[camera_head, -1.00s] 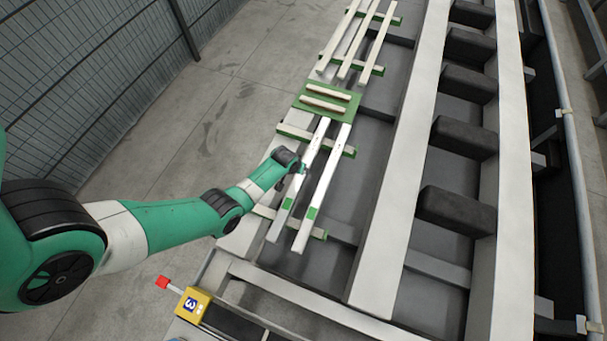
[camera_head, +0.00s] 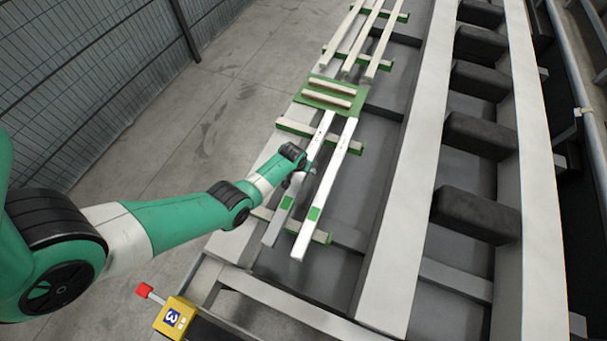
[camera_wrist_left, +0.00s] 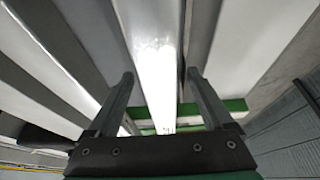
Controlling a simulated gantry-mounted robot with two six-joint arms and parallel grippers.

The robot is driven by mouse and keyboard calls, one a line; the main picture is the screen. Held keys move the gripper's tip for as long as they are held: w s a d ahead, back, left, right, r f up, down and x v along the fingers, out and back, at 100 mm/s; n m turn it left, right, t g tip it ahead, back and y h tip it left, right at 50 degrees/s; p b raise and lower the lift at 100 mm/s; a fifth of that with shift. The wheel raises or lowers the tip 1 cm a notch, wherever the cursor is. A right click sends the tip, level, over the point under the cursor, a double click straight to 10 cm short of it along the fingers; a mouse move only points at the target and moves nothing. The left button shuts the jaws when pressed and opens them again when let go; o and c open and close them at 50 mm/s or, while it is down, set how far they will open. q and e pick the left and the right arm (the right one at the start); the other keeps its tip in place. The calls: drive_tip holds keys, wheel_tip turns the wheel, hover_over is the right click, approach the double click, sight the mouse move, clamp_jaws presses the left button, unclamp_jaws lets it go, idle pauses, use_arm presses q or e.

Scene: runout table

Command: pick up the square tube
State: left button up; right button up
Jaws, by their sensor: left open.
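Two long pale square tubes with green bands lie side by side on the supports in the head view: a left tube (camera_head: 279,219) and a right tube (camera_head: 325,185). My left gripper (camera_head: 306,170) is over the middle part of the left tube. In the left wrist view my open left gripper (camera_wrist_left: 160,78) has one finger on each side of a bright tube (camera_wrist_left: 155,60), with gaps beside it. I cannot tell whether the fingers reach down past its sides. My right gripper is not in view.
Green crossbars (camera_head: 295,127) support the tubes. A green plate with two short pale bars (camera_head: 327,88) lies above the tubes. More strips (camera_head: 381,40) lie farther up. Dark blocks (camera_head: 478,137) stand between long rails at the right.

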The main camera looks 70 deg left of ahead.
use_arm(q)
drive_tip(key=shift+r, duration=0.1)
drive_tip(key=shift+c, duration=0.2)
clamp_jaws()
idle(1.0)
drive_tip(key=shift+w, duration=0.1)
